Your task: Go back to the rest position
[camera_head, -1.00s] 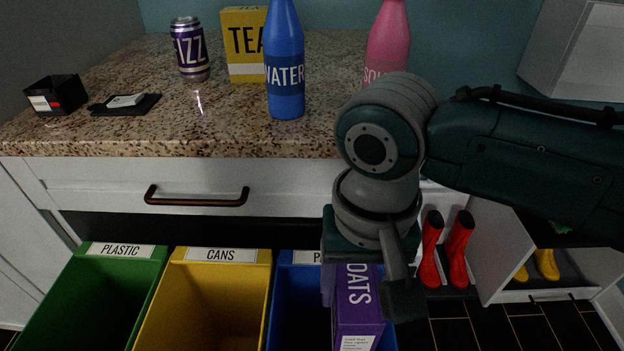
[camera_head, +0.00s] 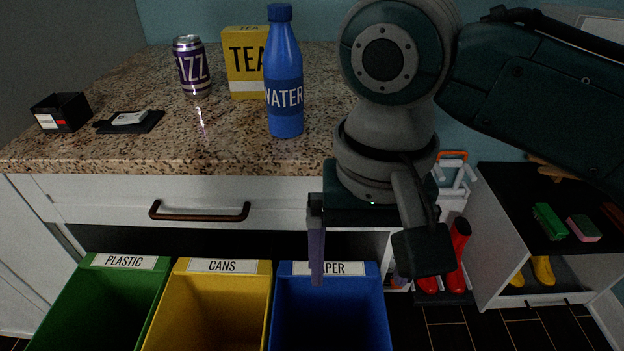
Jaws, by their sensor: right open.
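My right gripper (camera_head: 362,262) hangs in front of the counter, above the right side of the blue paper bin (camera_head: 330,276). Its fingers are apart and nothing shows between them. The arm comes in from the right at the top and covers part of the counter's right end. The purple oats box is not in view now; the visible part of the blue bin looks dark and empty. My left gripper is not in view.
A granite counter (camera_head: 120,150) holds a purple can (camera_head: 191,66), a yellow tea box (camera_head: 244,62), a blue water bottle (camera_head: 284,80) and a black box (camera_head: 61,112). Green (camera_head: 110,262) and yellow (camera_head: 222,267) bins stand left of the blue one. A shelf (camera_head: 510,200) stands at right.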

